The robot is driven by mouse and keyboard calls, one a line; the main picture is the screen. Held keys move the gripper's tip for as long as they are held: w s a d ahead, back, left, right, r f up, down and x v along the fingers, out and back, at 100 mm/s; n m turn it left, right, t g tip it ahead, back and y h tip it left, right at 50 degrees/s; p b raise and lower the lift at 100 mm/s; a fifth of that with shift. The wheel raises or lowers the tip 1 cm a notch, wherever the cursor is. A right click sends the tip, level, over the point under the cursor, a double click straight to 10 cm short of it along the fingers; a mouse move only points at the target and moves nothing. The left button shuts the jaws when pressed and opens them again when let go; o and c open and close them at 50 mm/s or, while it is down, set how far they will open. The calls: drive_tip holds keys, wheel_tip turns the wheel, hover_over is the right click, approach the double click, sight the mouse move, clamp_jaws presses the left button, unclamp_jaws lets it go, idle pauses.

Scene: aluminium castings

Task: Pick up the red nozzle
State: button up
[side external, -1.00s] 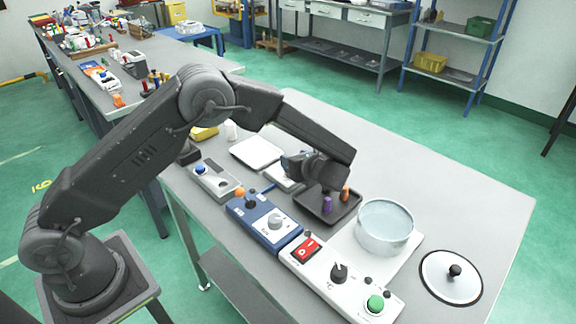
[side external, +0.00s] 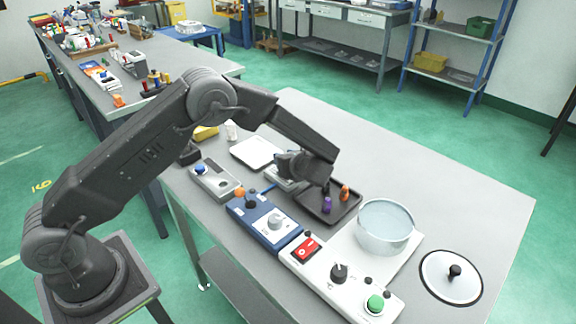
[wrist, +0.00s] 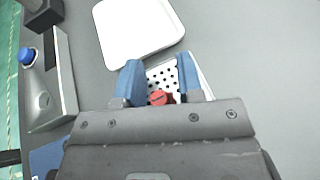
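The red nozzle (wrist: 160,98) shows in the wrist view at the near edge of a white plate with dark holes (wrist: 161,80). It lies between the two blue fingers of my gripper (wrist: 159,74) as seen from above. The fingers are apart, with a gap on either side of the nozzle, and nothing is held. My gripper body hides the nozzle's near side. In the side view my wrist hides the nozzle, and the white holder (side external: 274,182) shows only in part beneath it.
A dark tray (side external: 338,212) with a purple nozzle (side external: 327,203) and an orange nozzle (side external: 345,192) stands right of my gripper. An empty white tray (side external: 256,152) lies behind. Control boxes line the front, including a blue one (side external: 262,222). A glass pot (side external: 386,227) stands further right.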

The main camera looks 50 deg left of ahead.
clamp_jaws()
drive_tip(key=shift+r, duration=0.15)
